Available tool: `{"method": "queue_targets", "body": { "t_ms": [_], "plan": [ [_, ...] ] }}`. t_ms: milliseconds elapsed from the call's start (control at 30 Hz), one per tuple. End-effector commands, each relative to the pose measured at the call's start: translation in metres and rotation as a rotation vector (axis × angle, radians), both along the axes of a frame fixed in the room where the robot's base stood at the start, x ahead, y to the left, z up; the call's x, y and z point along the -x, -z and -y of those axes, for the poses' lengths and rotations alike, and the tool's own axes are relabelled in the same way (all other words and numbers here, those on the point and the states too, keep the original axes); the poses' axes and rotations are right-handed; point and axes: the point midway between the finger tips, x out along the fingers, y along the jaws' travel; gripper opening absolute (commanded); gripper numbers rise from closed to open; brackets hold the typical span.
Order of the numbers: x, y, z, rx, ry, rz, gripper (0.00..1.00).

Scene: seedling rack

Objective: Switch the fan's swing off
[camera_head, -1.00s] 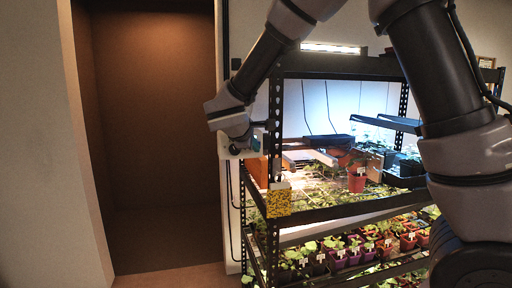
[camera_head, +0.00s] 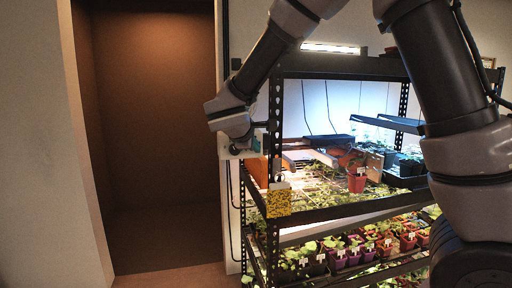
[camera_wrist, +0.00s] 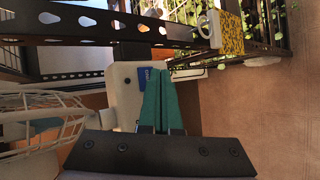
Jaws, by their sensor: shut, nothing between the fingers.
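The fan shows in the wrist view as a white wire cage (camera_wrist: 40,118) at the left. A white box (camera_wrist: 122,82) with a round hole or knob and a blue patch is beside the cage, against the rack's dark post. I cannot tell which part of it sets the swing. My gripper (camera_wrist: 164,72) has teal fingers, shut and empty, in front of the box's right side and partly covering it. I cannot tell whether they touch it. In the head view, my wrist hides most of the fan and the box at the rack's left post.
The black seedling rack (camera_head: 350,208) holds several potted seedlings under lit lamps. A yellow patterned card (camera_head: 279,201) hangs on its front left corner and shows in the wrist view (camera_wrist: 231,33). A dark doorway recess (camera_head: 155,130) is open at the left.

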Motion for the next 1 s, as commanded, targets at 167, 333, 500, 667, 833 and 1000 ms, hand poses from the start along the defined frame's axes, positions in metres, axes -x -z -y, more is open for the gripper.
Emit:
{"method": "queue_targets", "body": {
  "t_ms": [167,333,500,667,833,1000],
  "plan": [
    [0.0,0.0,0.0,0.0,0.0,0.0,0.0],
    [0.009,0.0,0.002,-0.001,-0.002,-0.001,0.0],
    [0.026,0.0,0.007,-0.001,-0.002,-0.001,0.0],
    [0.041,0.0,0.012,-0.001,-0.002,-0.001,0.0],
    [0.055,0.0,0.015,0.0,-0.001,-0.001,0.0],
    [0.058,0.0,0.016,-0.001,0.0,0.0,0.0]
  ]
}}
